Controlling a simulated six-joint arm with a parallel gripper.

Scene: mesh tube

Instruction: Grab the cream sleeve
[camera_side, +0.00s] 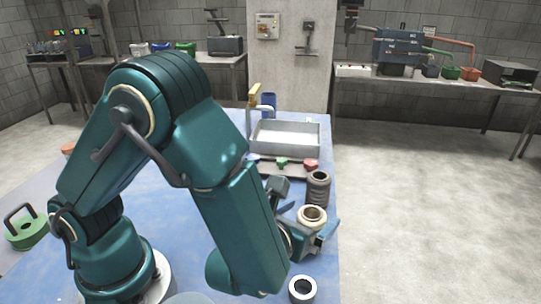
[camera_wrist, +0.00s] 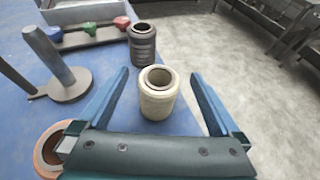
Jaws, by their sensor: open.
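The cream sleeve (camera_wrist: 158,103) stands upright near the edge of the blue table in the wrist view, its round opening facing up. It also shows in the side view (camera_side: 312,212), partly hidden by my gripper. My gripper (camera_wrist: 160,80) is open, with one blue finger on each side of the sleeve and visible gaps between. In the side view my gripper (camera_side: 318,232) is low beside the sleeve. Whether a finger touches the sleeve there is hidden.
A dark ribbed sleeve (camera_wrist: 142,43) stands just beyond the cream one. A grey post on a round base (camera_wrist: 70,86) stands at left. An orange-rimmed ring (camera_wrist: 50,148) is at lower left. A metal sink (camera_side: 286,138) lies at the back. The table edge is close on the right.

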